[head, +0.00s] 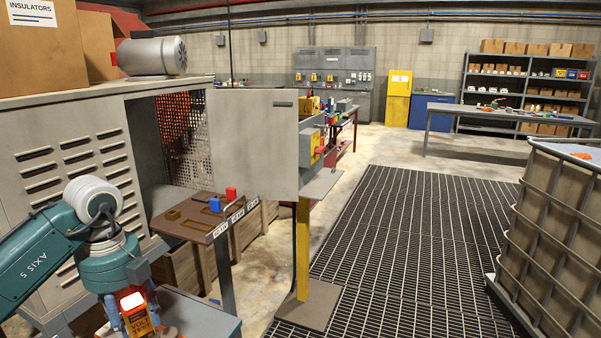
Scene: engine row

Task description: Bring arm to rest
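My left arm, teal with white joints, comes in from the left. Its gripper (134,317) points down at the lower left, with blue fingers on both sides of an orange volt tester (140,324). The fingers look closed against the tester, which has a bright, lit white screen and tilts slightly. Its lower end is cut off by the frame edge, so I cannot see whether it touches anything. My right gripper is not in view.
A grey cabinet (60,160) with an open door (253,145) stands close on the left. A small shelf (190,232) with a brown tray, and a grey-blue table top (205,318), are near the arm. A caged tank (555,235) stands right. The floor grating (400,250) is clear.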

